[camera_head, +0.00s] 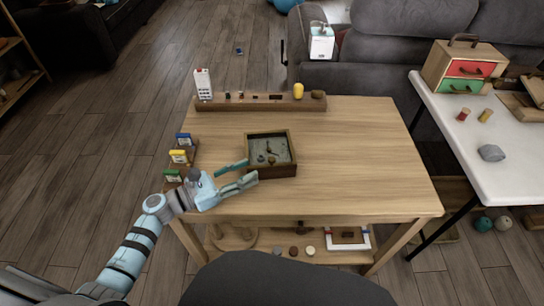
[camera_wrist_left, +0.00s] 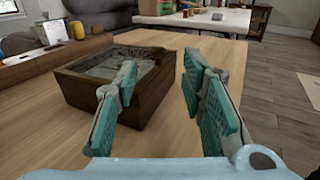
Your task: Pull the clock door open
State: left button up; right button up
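The clock (camera_head: 284,170) is a square wooden box lying face up on the table, with a dim glassy face and dark hands. In the left wrist view the clock (camera_wrist_left: 72,88) is at the left, its near side and right side showing. My left gripper (camera_head: 250,170) is at the clock's near left corner, open and empty. In the left wrist view its fingers (camera_wrist_left: 160,75) are spread apart, one in front of the clock and one to its right. I cannot tell whether a finger touches the wood. The clock's door looks closed. My right gripper is out of view.
The wooden table (camera_head: 360,150) is clear to the right of the clock. A long wooden rack (camera_head: 260,104) with small items is at the back. Several coloured cards (camera_head: 181,156) stand at the left edge. A white table (camera_head: 470,130) is at the right.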

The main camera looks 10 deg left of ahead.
aim_at(272, 159)
pick_arm(q)
jog(key=x, duration=0.7)
jog(key=shift+w+d+f, duration=0.15)
jog(key=shift+w+f, duration=0.05)
jog(key=shift+w, duration=0.15)
jog(key=shift+w+d, duration=0.3)
jog(key=shift+d, duration=0.1)
jog(key=shift+c, duration=0.6)
grip_shut()
